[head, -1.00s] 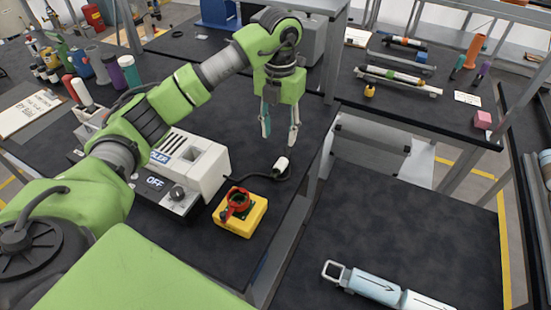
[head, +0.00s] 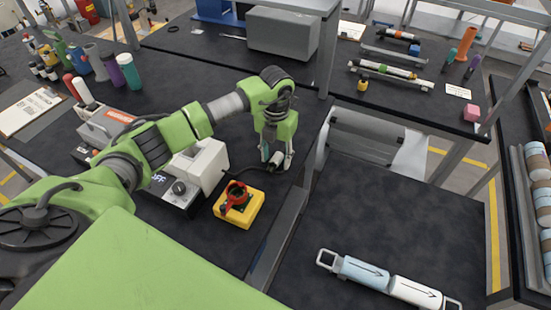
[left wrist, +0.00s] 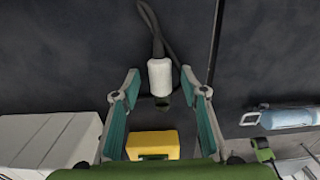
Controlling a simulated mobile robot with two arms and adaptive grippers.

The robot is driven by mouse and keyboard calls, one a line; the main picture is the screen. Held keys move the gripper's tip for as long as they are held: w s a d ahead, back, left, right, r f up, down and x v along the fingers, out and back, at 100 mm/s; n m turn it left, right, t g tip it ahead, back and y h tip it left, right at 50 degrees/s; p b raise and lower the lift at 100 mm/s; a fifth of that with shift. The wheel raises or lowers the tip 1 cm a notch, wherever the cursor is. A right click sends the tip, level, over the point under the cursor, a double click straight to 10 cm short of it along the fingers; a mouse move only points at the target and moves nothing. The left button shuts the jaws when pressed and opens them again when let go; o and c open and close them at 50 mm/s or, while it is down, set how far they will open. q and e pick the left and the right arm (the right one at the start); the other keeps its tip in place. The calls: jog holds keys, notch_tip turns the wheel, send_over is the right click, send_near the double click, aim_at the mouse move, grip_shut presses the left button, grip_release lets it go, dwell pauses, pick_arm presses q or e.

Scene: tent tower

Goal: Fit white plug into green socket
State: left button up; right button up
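The white plug (head: 275,158) lies on the dark bench at the end of a black cable. In the left wrist view the plug (left wrist: 160,77) sits between my left fingertips, with a gap on each side. My left gripper (head: 277,162) is open, pointing down over it. A yellow box (head: 252,212) with a red ring-shaped part (head: 236,190) on top stands in front of the plug. The socket's green is hard to make out there. In the left wrist view the yellow box (left wrist: 153,143) is partly cut off. My right gripper is not in view.
A white and grey device (head: 205,165) with an OFF panel stands left of the plug, partly behind my left arm. The bench edge runs close on the right. A light blue and white cylinder (head: 365,270) lies on the lower dark surface at right.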

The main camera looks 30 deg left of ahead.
pick_arm(q)
grip_shut()
jog(key=shift+r, duration=0.1)
